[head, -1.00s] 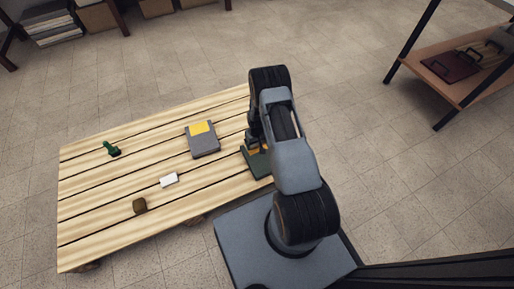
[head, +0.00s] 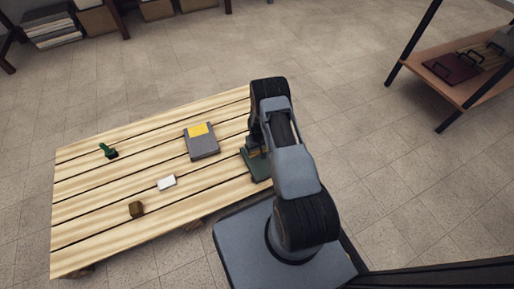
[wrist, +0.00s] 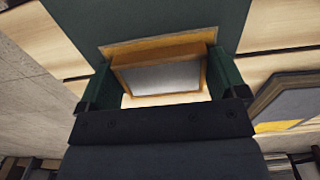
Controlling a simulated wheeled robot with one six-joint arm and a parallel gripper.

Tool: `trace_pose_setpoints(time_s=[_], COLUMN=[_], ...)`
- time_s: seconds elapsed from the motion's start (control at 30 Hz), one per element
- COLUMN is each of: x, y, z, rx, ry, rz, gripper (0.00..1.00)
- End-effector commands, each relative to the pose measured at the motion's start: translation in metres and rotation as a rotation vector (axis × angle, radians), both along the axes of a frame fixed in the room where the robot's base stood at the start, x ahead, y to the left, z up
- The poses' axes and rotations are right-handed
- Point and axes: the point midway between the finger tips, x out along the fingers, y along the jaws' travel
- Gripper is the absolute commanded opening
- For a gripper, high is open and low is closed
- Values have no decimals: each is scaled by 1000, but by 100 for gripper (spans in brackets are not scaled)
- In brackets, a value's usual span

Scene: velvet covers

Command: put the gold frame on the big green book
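The gold frame (wrist: 160,52), with a grey panel inside it, sits between the two fingers of my gripper (wrist: 165,85) in the wrist view. The fingers appear to press on its left and right sides. The big green book (wrist: 150,15) lies directly beyond and under the frame. In the head view the green book (head: 257,165) is at the right end of the slatted table, partly covered by my arm. I cannot tell whether the frame touches the book.
A grey book with a yellow patch (head: 202,146) lies left of the green book; it also shows in the wrist view (wrist: 285,105). A white block (head: 167,183), a brown block (head: 136,209) and a green piece (head: 108,151) stand farther left on the slatted table (head: 90,185).

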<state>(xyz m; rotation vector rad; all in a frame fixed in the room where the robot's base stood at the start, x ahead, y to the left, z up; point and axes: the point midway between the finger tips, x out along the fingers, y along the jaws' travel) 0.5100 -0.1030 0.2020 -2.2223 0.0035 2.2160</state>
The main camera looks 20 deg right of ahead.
Motion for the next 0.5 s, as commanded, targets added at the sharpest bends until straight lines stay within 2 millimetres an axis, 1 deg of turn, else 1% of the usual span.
trace_pose_setpoints(time_s=[0.03, 0.1, 0.33, 0.43, 0.5], x=[0, 0, 0, 0, 1], y=[0, 0, 0, 0, 0], z=[0, 0, 2, 10, 21], rx=[0, 0, 0, 0, 0], ry=[0, 0, 0, -1, -1], rz=[0, 0, 0, 0, 0], gripper=[95, 100, 100, 100, 100])
